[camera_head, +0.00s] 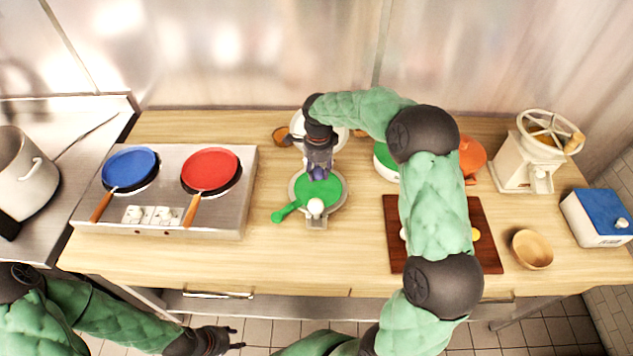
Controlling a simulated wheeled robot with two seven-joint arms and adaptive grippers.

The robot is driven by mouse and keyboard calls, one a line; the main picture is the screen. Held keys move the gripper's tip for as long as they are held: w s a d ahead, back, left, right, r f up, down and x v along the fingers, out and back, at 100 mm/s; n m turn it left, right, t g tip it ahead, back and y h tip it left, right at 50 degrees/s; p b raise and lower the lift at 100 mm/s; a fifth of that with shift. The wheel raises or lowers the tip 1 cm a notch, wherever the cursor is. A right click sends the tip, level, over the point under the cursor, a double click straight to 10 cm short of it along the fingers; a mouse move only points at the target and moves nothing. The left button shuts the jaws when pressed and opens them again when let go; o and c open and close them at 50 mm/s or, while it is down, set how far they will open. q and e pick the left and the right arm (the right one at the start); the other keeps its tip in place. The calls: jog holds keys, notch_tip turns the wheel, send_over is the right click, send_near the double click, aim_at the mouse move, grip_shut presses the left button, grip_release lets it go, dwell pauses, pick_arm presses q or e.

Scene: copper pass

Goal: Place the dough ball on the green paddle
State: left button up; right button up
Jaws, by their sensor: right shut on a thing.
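The green paddle (330,190) lies on a round grey plate (342,204) at the middle of the counter, its handle pointing to the lower left. My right gripper (318,175) reaches in from behind and points down over the paddle's far part. It is shut on a small dark purple dough ball (319,174), mostly covered by the fingers. I cannot tell whether the ball touches the paddle. A white ball (315,206) shows at the paddle's near edge. My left gripper (238,338) is open and empty in front of the counter.
A dark red board (484,255) with a yellow ball (476,234) is partly hidden by my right arm. A wooden bowl (532,249) and grinder (525,165) stand right. A griddle (225,218) with blue (130,167) and red (209,169) pans stands left.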

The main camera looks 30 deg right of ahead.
aim_at(318, 176)
jog(key=shift+f+b, duration=0.3)
jog(key=shift+f, duration=2.1)
jog(key=shift+s, duration=0.1)
jog(key=shift+f, duration=0.15)
jog(key=o, duration=1.1)
jog(key=shift+r, duration=0.4)
notch_tip(318, 176, up, 12)
jog(key=shift+f+p, duration=0.2)
jog(key=shift+p, duration=0.55)
